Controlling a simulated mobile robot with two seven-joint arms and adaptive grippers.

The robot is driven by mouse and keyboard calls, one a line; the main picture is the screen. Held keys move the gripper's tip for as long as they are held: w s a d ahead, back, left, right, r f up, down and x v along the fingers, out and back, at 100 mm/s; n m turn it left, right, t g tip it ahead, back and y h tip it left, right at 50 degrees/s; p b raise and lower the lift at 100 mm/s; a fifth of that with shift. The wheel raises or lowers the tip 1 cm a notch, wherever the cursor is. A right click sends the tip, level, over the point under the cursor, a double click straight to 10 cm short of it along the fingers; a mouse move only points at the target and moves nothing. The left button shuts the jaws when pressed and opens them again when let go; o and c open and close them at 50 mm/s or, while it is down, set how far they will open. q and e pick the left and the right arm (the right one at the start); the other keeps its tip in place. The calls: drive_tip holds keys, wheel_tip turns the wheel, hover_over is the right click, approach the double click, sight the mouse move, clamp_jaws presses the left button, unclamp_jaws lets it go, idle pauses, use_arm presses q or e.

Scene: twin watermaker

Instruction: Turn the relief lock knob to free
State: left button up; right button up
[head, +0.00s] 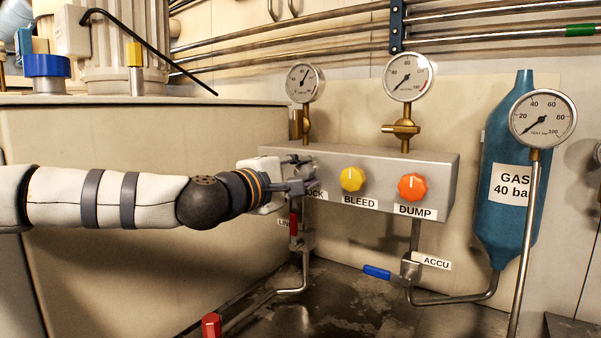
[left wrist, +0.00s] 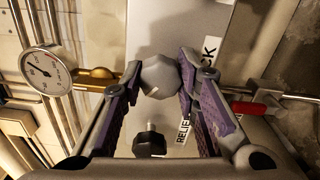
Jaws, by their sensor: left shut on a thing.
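The grey faceted relief lock knob (left wrist: 160,76) shows in the left wrist view on the face of the metal panel (head: 440,177). My left gripper (left wrist: 158,80) is shut on it, with one finger on each side. A white pointer line shows on its face. The label beside it, partly covered by a finger, reads "RELIE" (left wrist: 183,131) and "CK" (left wrist: 210,48). In the head view my left gripper (head: 300,177) covers the knob at the panel's left end. My right gripper is in neither view.
A yellow BLEED knob (head: 352,179) and an orange DUMP knob (head: 412,187) sit to the right. A black knob (left wrist: 150,143) stands close to the grey one. Gauges (head: 305,83) rise above the panel; a red-handled valve (head: 294,223) and blue-handled valve (head: 377,272) are below.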

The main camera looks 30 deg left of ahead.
use_arm(q)
drive_tip(key=n, duration=0.4)
drive_tip(key=shift+n, duration=1.6)
drive_tip(key=o, duration=1.2)
drive_tip(key=shift+c, duration=0.2)
drive_tip(key=s+a, duration=0.1)
drive_tip(key=s, duration=1.1)
drive_tip(key=shift+a, duration=0.3)
